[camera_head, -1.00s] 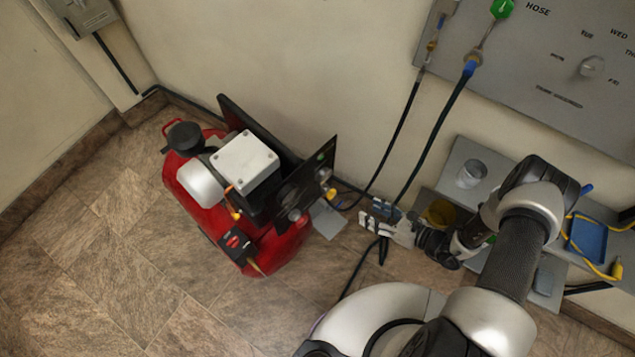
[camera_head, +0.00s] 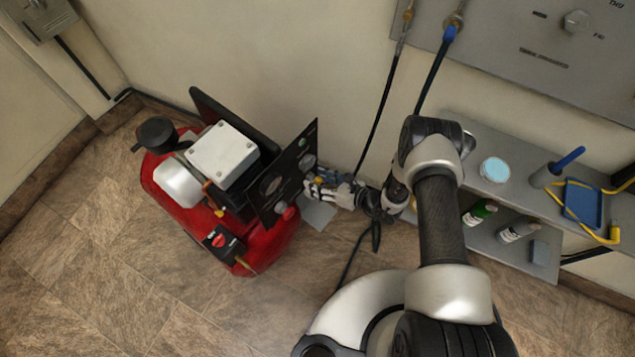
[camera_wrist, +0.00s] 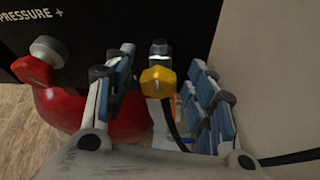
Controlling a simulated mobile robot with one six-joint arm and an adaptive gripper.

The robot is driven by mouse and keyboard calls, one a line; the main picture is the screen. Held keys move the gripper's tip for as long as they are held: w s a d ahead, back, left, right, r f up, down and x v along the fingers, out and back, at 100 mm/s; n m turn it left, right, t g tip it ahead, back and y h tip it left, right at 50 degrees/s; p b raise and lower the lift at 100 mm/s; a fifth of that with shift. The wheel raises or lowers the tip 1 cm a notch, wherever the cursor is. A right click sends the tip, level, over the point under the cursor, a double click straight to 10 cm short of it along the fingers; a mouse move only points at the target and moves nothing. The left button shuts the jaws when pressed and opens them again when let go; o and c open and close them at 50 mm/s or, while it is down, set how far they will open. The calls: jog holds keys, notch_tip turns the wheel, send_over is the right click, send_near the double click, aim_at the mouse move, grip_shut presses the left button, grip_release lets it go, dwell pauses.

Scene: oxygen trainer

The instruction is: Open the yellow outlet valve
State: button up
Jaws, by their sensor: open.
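The yellow outlet valve (camera_wrist: 158,80) is a small yellow knob on a metal fitting at the black panel's right edge. In the wrist view it lies between the two blue-padded fingers of my gripper (camera_wrist: 168,95), nearer the left finger. The fingers are open; I cannot tell whether either touches the knob. In the head view my gripper (camera_head: 325,185) is at the right edge of the black panel (camera_head: 283,185) of the red compressor (camera_head: 255,245), and the valve is hidden there.
A grey knob (camera_wrist: 48,51) is on the panel left of the gripper. A wall rises close on the right. A black hose hangs behind the gripper. A grey shelf (camera_head: 480,250) with bottles, a cup and a blue tray (camera_head: 582,203) stands at the right. The tiled floor at left is clear.

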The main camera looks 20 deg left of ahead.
jog(key=shift+a+f, duration=0.1)
jog(key=shift+a, duration=0.25)
jog(key=shift+c, duration=0.2)
jog(key=c, duration=1)
jog(key=shift+n+t+p, duration=0.3)
jog(key=shift+n+p, duration=0.05)
jog(key=shift+n, duration=0.15)
jog(key=shift+c, duration=0.2)
jog(key=shift+n+t+h, duration=0.3)
jog(key=shift+n+t, duration=0.1)
jog(key=shift+n, duration=0.2)
jog(key=o, duration=1.1)
